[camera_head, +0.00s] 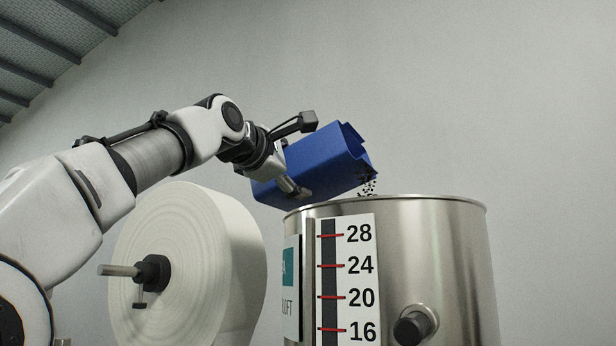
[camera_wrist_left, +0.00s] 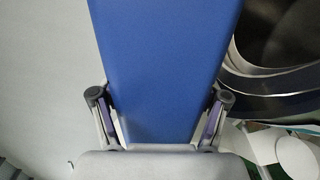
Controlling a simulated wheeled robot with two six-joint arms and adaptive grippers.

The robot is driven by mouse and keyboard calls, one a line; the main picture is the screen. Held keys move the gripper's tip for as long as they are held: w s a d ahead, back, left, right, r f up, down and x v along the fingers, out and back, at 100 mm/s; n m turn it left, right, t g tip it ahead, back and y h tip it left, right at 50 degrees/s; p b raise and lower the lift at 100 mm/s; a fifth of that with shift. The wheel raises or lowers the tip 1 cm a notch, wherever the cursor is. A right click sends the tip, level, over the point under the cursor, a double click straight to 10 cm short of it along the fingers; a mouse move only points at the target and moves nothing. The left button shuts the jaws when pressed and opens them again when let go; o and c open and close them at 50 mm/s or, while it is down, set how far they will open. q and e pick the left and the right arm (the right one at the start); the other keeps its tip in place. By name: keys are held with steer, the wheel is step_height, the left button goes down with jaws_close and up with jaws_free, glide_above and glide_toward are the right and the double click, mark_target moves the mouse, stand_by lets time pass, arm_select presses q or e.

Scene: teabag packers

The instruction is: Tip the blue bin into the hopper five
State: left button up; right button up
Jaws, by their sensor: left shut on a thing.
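My left gripper (camera_head: 290,168) is shut on the bin. In the left wrist view the bin (camera_wrist_left: 162,65) fills the middle, between the two fingers (camera_wrist_left: 160,105). The hopper's round opening (camera_wrist_left: 285,45) shows at the right there. The hopper's inside is hidden in the head view. My right gripper is not in view.
A large white roll (camera_head: 190,265) on a spindle stands left of the hopper, below my left arm. A level scale (camera_head: 347,285) with numbers and a dark knob (camera_head: 412,328) are on the hopper's front. The space above the hopper's right part is clear.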

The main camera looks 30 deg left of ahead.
arm_select(q)
steer(key=shift+f+m+b, duration=0.45)
steer(key=shift+f+m, duration=0.05)
steer(key=shift+m, duration=0.3)
steer(key=shift+d+f+m+b, duration=0.15)
steer(key=shift+m, duration=0.4)
steer(key=shift+d+f+m+b, duration=0.15)
steer(key=shift+m, duration=0.4)
steer(key=shift+d+r+m+p, duration=0.2)
steer(key=shift+r+m+p, duration=0.4)
steer(key=shift+r+p, duration=0.05)
steer(key=shift+d+r+m+p, duration=0.2)
steer(key=shift+r+m+p, duration=0.1)
steer(key=shift+m, duration=0.1)
